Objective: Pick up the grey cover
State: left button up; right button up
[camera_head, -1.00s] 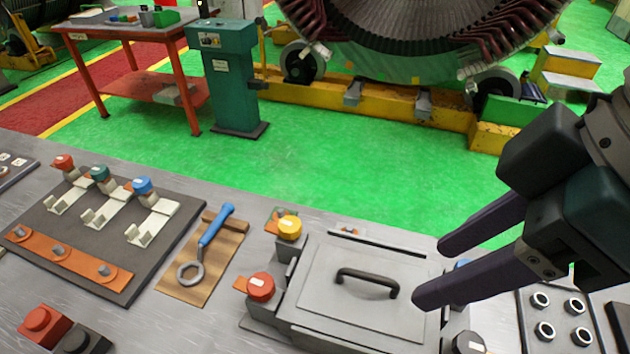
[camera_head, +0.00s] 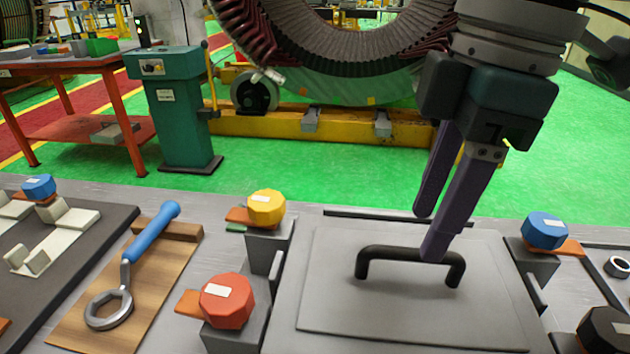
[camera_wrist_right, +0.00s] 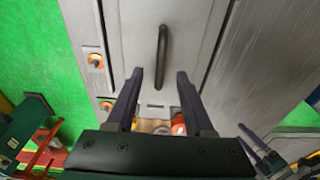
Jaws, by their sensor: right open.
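The grey cover (camera_head: 335,290) is a flat plate with a black arched handle (camera_head: 395,254), lying on the grey fixture at the front centre. In the right wrist view the cover (camera_wrist_right: 190,35) fills the upper middle, with its handle (camera_wrist_right: 162,55) just ahead of the fingertips. My right gripper (camera_head: 430,236) is open, fingers pointing down over the handle. In the head view one fingertip overlaps the handle's right part; contact cannot be told.
Yellow (camera_head: 266,207), red (camera_head: 227,300) and blue (camera_head: 544,230) knobs stand around the cover, with a black one (camera_head: 603,330) at front right. A blue-handled wrench (camera_head: 150,232) lies on a wooden board to the left. A large stator (camera_head: 340,40) stands behind the bench.

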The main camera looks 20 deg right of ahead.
aim_at(415, 250)
jog(key=f, duration=0.3)
jog(key=f+b, duration=0.1)
jog(key=f, duration=0.1)
jog(key=shift+w+a+f, duration=0.15)
jog(key=shift+a+f, duration=0.15)
jog(key=shift+a, duration=0.05)
grip_shut()
jog(key=shift+r, duration=0.1)
dwell(1.0)
